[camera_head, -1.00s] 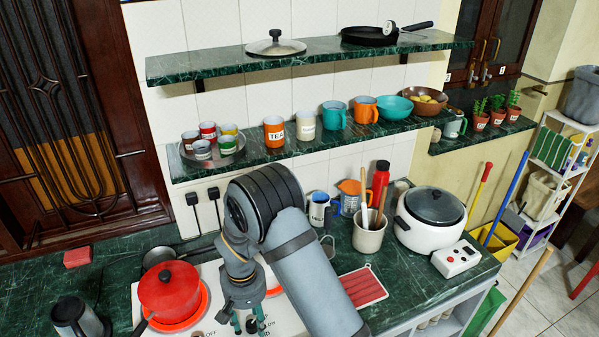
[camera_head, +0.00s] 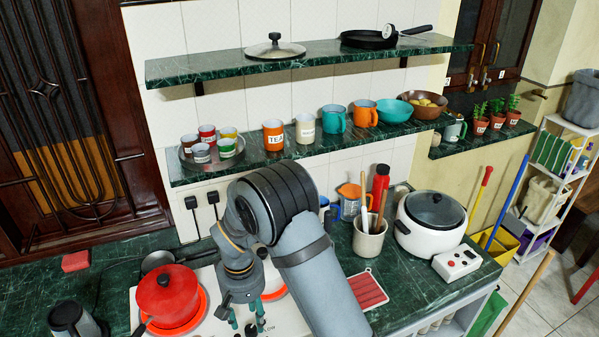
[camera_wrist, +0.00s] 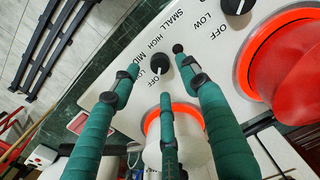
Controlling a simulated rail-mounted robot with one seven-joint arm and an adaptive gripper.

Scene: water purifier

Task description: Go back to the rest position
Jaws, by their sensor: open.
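My gripper (camera_head: 246,327) hangs at the end of my arm over the front of the white cooktop (camera_head: 205,318), right of the red pot (camera_head: 168,295). In the wrist view its teal fingers (camera_wrist: 163,88) are spread open with nothing held between them. A black knob (camera_wrist: 158,64) on the cooktop panel shows just past the fingertips; I cannot tell how far apart they are. A second black knob (camera_wrist: 236,5) is farther right. The red pot (camera_wrist: 292,75) sits on its orange-ringed burner at the right of the wrist view. My arm hides part of the other burner.
A kettle (camera_head: 77,320) stands at the left. A utensil crock (camera_head: 369,240), red bottle (camera_head: 380,183), white cooker (camera_head: 430,222) and red-striped mat (camera_head: 367,289) are right of my arm. A green shelf (camera_head: 290,143) with cups and bowls runs above the counter.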

